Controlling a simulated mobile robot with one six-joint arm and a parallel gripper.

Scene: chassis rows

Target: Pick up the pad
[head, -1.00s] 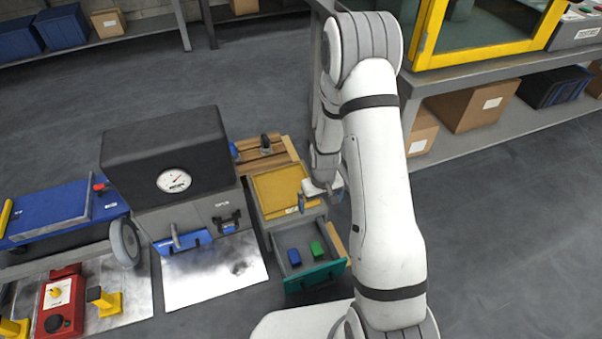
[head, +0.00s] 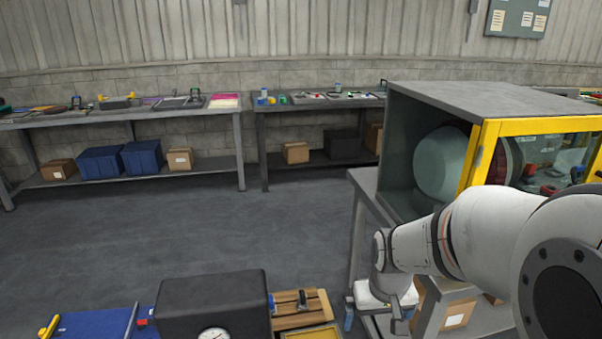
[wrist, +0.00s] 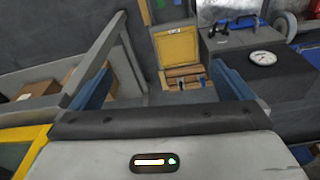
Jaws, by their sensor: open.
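I cannot pick out a pad for certain in any view now. A pink and pale flat stack (head: 224,100) lies on the far left bench, too small to identify. My gripper (head: 372,318) is at the lower right of the head view, in front of the grey bench. In the wrist view my gripper (wrist: 160,88) has its blue fingers wide apart, with nothing between them.
A black-topped box with a dial (head: 213,305) stands low in front, beside a wooden rack (head: 300,308). A yellow-framed cabinet (head: 478,160) sits on the bench at right. Two benches (head: 318,103) line the far wall. The floor (head: 190,225) between is clear.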

